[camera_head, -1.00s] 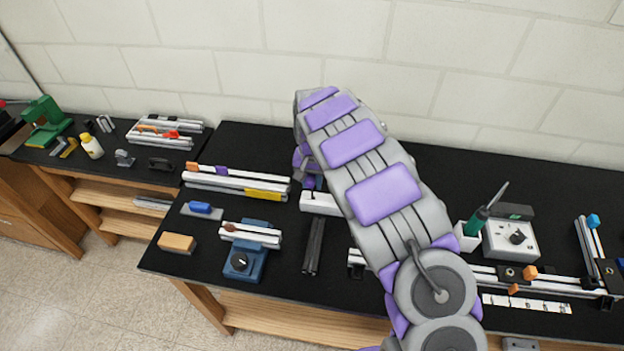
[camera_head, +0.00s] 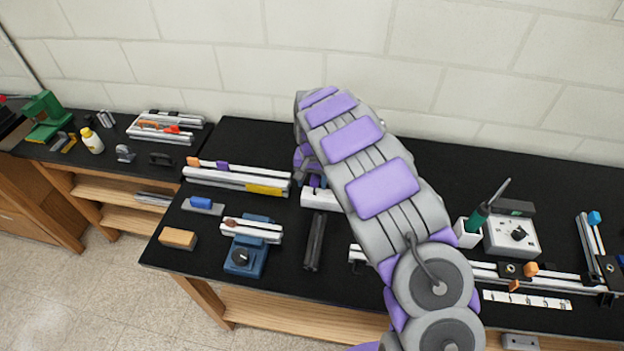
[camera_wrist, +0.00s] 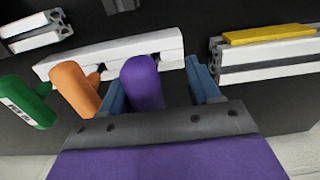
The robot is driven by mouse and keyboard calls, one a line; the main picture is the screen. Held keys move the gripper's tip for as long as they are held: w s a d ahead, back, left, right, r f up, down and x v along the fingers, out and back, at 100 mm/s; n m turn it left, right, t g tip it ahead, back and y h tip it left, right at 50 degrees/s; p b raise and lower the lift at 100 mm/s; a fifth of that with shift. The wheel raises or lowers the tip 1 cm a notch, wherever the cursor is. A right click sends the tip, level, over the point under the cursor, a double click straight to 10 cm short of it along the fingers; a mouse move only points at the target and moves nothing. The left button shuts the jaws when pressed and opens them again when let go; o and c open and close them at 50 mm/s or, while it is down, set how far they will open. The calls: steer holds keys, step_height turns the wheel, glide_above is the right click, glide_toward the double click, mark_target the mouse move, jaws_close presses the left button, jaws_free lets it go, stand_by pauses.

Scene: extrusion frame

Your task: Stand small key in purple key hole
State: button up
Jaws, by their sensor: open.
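A white bar block (camera_wrist: 112,56) with dark openings lies on the black table; it also shows in the head view (camera_head: 318,198), partly behind my arm. A purple rounded handle (camera_wrist: 142,82) stands in front of this bar in the wrist view. My gripper (camera_wrist: 160,88) is open, with one blue finger on each side of the purple handle. An orange handle (camera_wrist: 75,88) with a dark tip is left of it at the bar, and a green handle (camera_wrist: 28,100) is farther left. I cannot tell which is the small key. The lower part of the purple handle is hidden.
A rail with a yellow piece (camera_wrist: 268,35) is at right in the wrist view. In the head view, dark rods (camera_head: 315,241) and a blue fixture (camera_head: 246,257) lie in front of the white bar. A grey control box (camera_head: 511,236) stands to the right.

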step_height(320, 180, up, 16)
steer(key=p, duration=0.2)
steer(key=s+d+r+b, duration=0.1)
steer(key=s+d+r, duration=0.4)
steer(key=s+d, duration=0.2)
steer(key=s+d+r+b, duration=0.15)
steer(key=s+d, duration=0.35)
steer(key=s, duration=0.5)
steer(key=s+f+n+g+b, duration=0.1)
steer(key=s+f, duration=0.1)
steer(key=s, duration=1.1)
steer(key=s+d+f+n, duration=0.1)
steer(key=s+f, duration=0.2)
steer(key=s, duration=1.1)
steer(key=shift+s+d+f+g+b, duration=0.15)
steer(key=shift+s+f+g+b, duration=0.1)
steer(key=shift+g+b, duration=0.15)
